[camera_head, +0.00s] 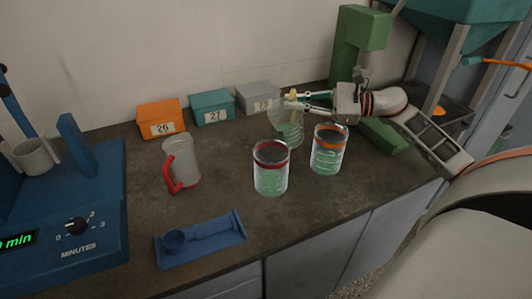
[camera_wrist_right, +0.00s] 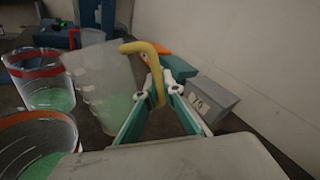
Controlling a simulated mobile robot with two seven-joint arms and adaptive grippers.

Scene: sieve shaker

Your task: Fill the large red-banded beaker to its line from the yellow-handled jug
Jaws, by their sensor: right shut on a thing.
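My right gripper (camera_head: 295,101) is shut on the yellow handle (camera_wrist_right: 150,68) of a clear jug (camera_head: 289,131). The jug, also in the right wrist view (camera_wrist_right: 106,80), holds green contents and stands or hangs roughly upright behind the beakers; I cannot tell whether it touches the bench. The large red-banded beaker (camera_head: 270,177) stands upright in front of the jug, partly filled with green contents below its red band. It also shows in the right wrist view (camera_wrist_right: 45,80). My left gripper is out of view.
An orange-banded beaker (camera_head: 328,155) with green contents stands just right of the red-banded one. A red-handled jug (camera_head: 182,160) stands to the left. A blue tray (camera_head: 215,238) lies at the front. Orange, teal and grey boxes (camera_head: 258,96) line the wall.

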